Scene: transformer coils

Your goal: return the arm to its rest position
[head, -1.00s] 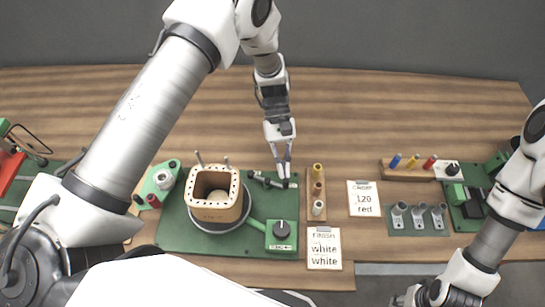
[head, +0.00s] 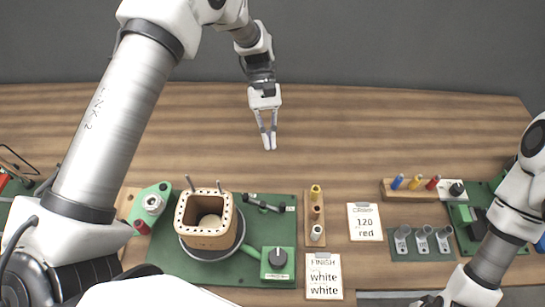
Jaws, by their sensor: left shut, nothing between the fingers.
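My left gripper (head: 268,136) hangs in the air over the bare wood of the workbench, behind the green board, with its fingers pointing down. It is shut, with nothing between the fingers. It is apart from everything on the bench. My left arm (head: 122,105) reaches in from the left and bends down to it. My right arm (head: 500,235) stands at the right edge; its gripper is mostly cut off at the bottom of the head view, and its jaws do not show clearly.
The green board (head: 160,252) carries a wooden coil former (head: 208,222) with two upright pins. Beside it are a rack of spools (head: 316,215), a FINISH card (head: 323,276), a "120 red" card (head: 365,222), a pen rack (head: 395,190) and grey lugs (head: 422,240). The back of the workbench (head: 380,125) is clear.

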